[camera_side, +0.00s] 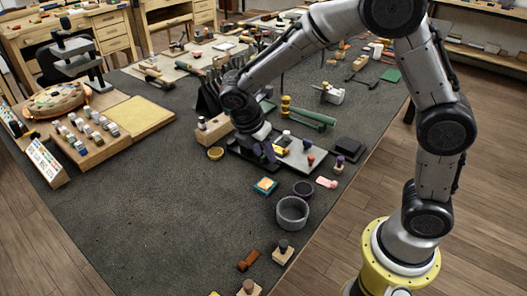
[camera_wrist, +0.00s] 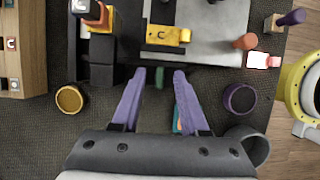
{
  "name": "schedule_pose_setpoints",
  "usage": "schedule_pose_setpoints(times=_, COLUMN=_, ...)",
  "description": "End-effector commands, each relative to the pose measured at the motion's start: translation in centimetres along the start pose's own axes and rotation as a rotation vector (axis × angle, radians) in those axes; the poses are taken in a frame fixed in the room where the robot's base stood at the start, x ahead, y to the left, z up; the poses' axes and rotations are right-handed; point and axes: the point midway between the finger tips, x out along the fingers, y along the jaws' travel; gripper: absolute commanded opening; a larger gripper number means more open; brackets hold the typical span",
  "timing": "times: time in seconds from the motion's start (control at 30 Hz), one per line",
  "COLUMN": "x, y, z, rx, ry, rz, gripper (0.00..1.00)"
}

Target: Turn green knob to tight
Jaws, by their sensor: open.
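My gripper (camera_wrist: 159,72) has two purple fingers, spread apart and pointing at the front edge of a dark fixture. A small dark green piece (camera_wrist: 160,79), seemingly the green knob, shows between the fingertips, with a gap on each side. I cannot make out its marking or how far it is turned. In the side view my gripper (camera_side: 266,152) is low over the dark fixture with the grey plate (camera_side: 299,152). The knob cannot be picked out there. The grey plate also shows in the wrist view (camera_wrist: 212,48), with a yellow clamp block (camera_wrist: 168,36) on it.
A brass cup (camera_wrist: 70,99) stands left of the fingers and a purple ring (camera_wrist: 239,98) to the right. A grey cylinder (camera_side: 292,213) and a teal-and-orange square (camera_side: 265,186) lie nearer the front. An orange-and-black post (camera_wrist: 96,44) rises at the left. The mat's left front is mostly clear.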

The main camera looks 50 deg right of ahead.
Motion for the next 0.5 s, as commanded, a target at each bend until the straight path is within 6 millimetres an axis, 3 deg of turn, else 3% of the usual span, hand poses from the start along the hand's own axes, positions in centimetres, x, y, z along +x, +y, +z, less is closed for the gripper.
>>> schedule_pose_setpoints(times=0.27, x=0.10, y=0.01, z=0.00, rx=0.000, ry=0.000, rz=0.000, gripper=0.42)
schedule_pose_setpoints(times=0.5, x=0.07, y=0.01, z=-0.01, rx=0.000, ry=0.000, rz=0.001, gripper=0.00)
